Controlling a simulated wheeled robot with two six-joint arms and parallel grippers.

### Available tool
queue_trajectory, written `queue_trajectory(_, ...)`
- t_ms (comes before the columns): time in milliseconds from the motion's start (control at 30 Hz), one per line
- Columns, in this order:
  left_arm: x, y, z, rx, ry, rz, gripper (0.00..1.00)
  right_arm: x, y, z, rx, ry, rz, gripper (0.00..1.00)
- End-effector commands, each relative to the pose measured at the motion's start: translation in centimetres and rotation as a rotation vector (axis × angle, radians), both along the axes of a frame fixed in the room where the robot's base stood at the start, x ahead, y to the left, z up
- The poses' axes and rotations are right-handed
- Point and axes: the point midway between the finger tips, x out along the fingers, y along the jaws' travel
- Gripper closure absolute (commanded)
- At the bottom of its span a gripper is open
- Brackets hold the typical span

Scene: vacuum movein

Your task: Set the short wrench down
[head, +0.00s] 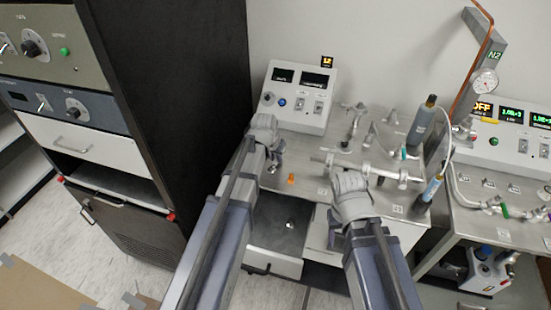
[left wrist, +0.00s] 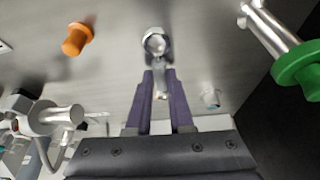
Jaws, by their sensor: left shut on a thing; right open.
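The short wrench (left wrist: 156,44) is silver, and its head shows just beyond the fingertips of my left gripper (left wrist: 159,90) in the left wrist view. The gripper is shut on its handle. The wrench's head is over the grey metal bench top; I cannot tell whether it touches. In the head view my left gripper (head: 274,158) is over the left part of the bench top (head: 312,147), and the wrench is mostly hidden. My right gripper (head: 350,188) is at the bench's front edge, near metal pipe fittings; its fingers are largely hidden by the hand.
An orange cap (head: 291,180) stands on the bench near my left gripper. A control box (head: 300,97) is behind. A metal pipe assembly (head: 380,172) and a grey cylinder (head: 422,122) are on the right. A drawer (head: 275,258) is open below the front edge. A tall dark cabinet (head: 165,90) is at left.

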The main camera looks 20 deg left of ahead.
Motion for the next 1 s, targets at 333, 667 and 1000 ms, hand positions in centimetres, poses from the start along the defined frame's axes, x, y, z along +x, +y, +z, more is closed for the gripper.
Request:
queue_trajectory(333,0.0,0.0,-0.2,0.0,0.0,0.0,0.5,0.0,0.0,-0.2,0.0,0.0,0.0,0.46)
queue_trajectory(667,0.0,0.0,0.0,0.0,0.0,0.0,0.5,0.0,0.0,0.0,0.0,0.0,0.0,0.46)
queue_trajectory(1000,-1.0,0.1,2.8,0.0,0.0,0.0,0.5,0.0,0.0,2.8,0.0,0.0,0.0,0.46)
